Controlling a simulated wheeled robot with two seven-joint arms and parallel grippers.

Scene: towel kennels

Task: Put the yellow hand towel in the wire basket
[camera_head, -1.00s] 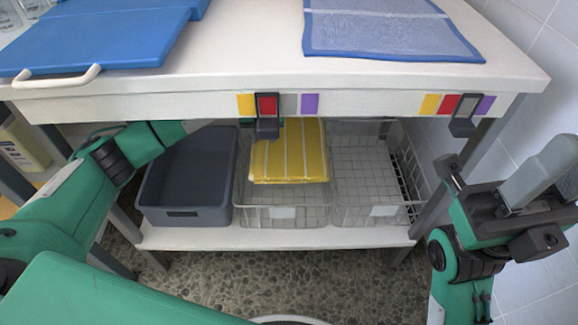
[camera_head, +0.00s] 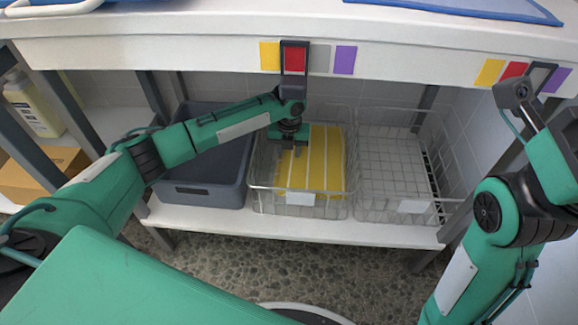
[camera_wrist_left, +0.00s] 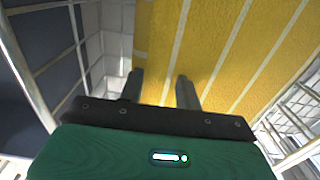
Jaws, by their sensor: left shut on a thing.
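The yellow hand towel (camera_head: 328,160), with pale stripes, lies within the middle wire basket (camera_head: 262,198) on the lower shelf. Its front end is behind the basket's front wall and label. My left gripper (camera_head: 294,150) reaches in under the tabletop and is shut on the towel at its left part. In the left wrist view the towel (camera_wrist_left: 220,45) fills the upper middle, and the gripper's fingertips (camera_wrist_left: 160,82) meet it; the exact grip is hard to see. My right arm is at the right edge, with its gripper not in view.
A dark grey bin (camera_head: 205,195) stands left of the basket, and an empty wire basket (camera_head: 395,170) stands right of it. The tabletop's front edge (camera_head: 200,52), with coloured tags and dark hooks, overhangs the shelf. A cardboard box (camera_head: 40,177) is at far left.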

